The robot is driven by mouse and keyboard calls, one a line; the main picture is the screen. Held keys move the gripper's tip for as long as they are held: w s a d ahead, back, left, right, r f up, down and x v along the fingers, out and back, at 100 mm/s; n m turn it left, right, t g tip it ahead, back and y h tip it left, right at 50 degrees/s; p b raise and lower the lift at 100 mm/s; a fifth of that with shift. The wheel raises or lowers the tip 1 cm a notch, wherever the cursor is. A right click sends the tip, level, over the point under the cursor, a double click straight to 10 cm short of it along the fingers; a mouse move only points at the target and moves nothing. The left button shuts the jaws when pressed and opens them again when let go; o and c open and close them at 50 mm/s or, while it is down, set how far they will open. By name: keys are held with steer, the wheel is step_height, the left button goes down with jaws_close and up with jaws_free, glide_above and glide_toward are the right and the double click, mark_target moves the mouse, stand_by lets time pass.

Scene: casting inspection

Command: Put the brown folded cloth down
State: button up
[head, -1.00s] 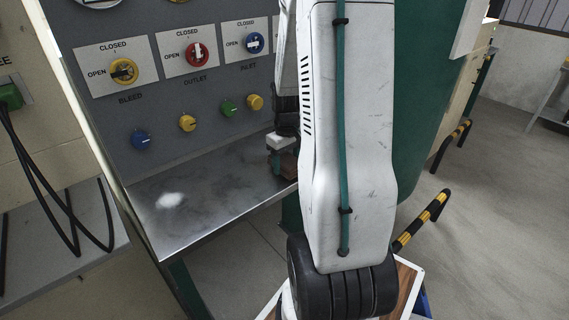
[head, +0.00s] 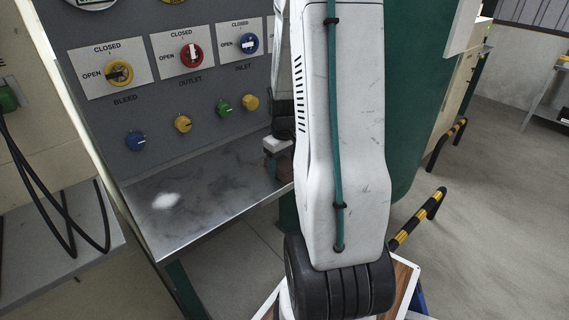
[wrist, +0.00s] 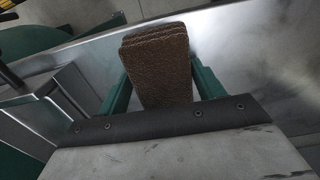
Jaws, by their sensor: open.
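The brown folded cloth (wrist: 157,62) is a thick, rough-textured block in the wrist view. It stands between the green fingers of my gripper (wrist: 161,74), near the edge of the metal shelf (wrist: 240,60). The fingers are open, one on each side of the cloth; I cannot tell whether either touches it. In the head view my gripper (head: 277,163) is small and low over the right end of the shelf (head: 205,215), with a bit of brown at its tip. My arm hides part of that end, and the cloth's underside is hidden.
A grey panel behind the shelf carries yellow, red and blue valve handles (head: 192,55) and several coloured knobs (head: 183,124). The shelf's left and middle are clear except for a whitish patch (head: 165,201). A yellow-black barrier (head: 418,220) stands at right.

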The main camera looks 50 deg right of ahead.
mark_target(282, 163)
steer(key=shift+s+a+f, duration=0.1)
steer(key=shift+a+f, duration=0.2)
steer(key=shift+a, duration=0.1)
steer(key=shift+r, duration=0.35)
step_height(282, 163, up, 12)
steer(key=w+a+r, duration=0.1)
steer(key=a+r, duration=0.3)
steer(key=a, duration=0.3)
steer(key=s+a+r+n, duration=0.1)
steer(key=s+a+r, duration=0.1)
steer(key=s+a, duration=0.2)
steer(key=s+a+r, duration=0.2)
steer(key=s+a, duration=0.2)
steer(key=a, duration=0.7)
steer(key=s+a+r+n+t, duration=0.1)
steer(key=s+a, duration=0.4)
steer(key=a, duration=0.2)
steer(key=shift+a+r+n, duration=0.3)
steer(key=shift+a+r, duration=0.1)
steer(key=shift+o, duration=0.3)
steer(key=shift+o, duration=0.2)
